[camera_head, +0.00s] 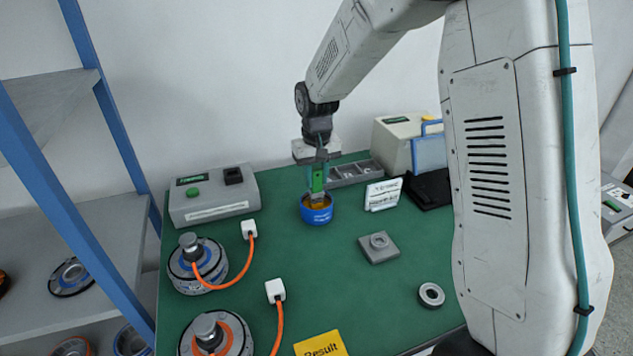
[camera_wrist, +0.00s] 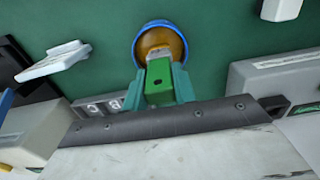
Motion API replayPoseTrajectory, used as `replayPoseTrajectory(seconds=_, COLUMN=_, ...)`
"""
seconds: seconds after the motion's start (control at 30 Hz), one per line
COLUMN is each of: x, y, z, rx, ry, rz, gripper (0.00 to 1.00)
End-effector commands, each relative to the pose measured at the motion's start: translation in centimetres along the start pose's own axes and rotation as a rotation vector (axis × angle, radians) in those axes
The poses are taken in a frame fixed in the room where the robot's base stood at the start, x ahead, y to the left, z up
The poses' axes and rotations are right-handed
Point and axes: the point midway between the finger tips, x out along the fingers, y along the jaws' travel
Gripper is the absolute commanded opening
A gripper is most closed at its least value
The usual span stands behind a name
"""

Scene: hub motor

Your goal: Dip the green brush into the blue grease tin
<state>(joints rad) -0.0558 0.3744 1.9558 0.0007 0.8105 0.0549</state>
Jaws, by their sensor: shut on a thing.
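The blue grease tin (camera_head: 317,215) stands on the green table, with amber grease inside. My gripper (camera_head: 317,179) is above it, shut on the green brush (camera_head: 318,178), which points down. The brush's lower end reaches into the tin's mouth in the head view. In the wrist view the green brush (camera_wrist: 159,80) sits between the jaws of my gripper (camera_wrist: 160,84), and its pale bristle end overlaps the grease in the blue tin (camera_wrist: 139,42). I cannot tell how deep the bristles are.
A grey box with a green button (camera_head: 215,196) stands left of the tin. A white sign (camera_head: 384,194) stands close on its right, and a grey compartment tray (camera_head: 352,175) lies behind. Hub motors with orange cables (camera_head: 199,265) are at front left. A grey block (camera_head: 379,248) is at front right.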

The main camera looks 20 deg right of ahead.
Motion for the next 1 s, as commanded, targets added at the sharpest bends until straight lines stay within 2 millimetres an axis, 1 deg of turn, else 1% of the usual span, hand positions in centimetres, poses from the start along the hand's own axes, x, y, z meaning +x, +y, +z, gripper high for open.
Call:
replayPoseTrajectory(seconds=0.1, x=-1.1, y=0.0, z=0.0, rx=0.0, ry=0.002, rz=0.0, gripper=0.09)
replayPoseTrajectory(seconds=0.7, x=-5.7, y=0.0, z=0.0, rx=0.0, ry=0.001, rz=0.0, gripper=0.09)
replayPoseTrajectory(seconds=0.83, x=-6.1, y=0.0, z=0.0, rx=0.0, ry=0.0, rz=0.0, gripper=0.09)
replayPoseTrajectory(seconds=1.0, x=-6.1, y=0.0, z=0.0, rx=0.0, ry=-0.001, rz=0.0, gripper=0.09)
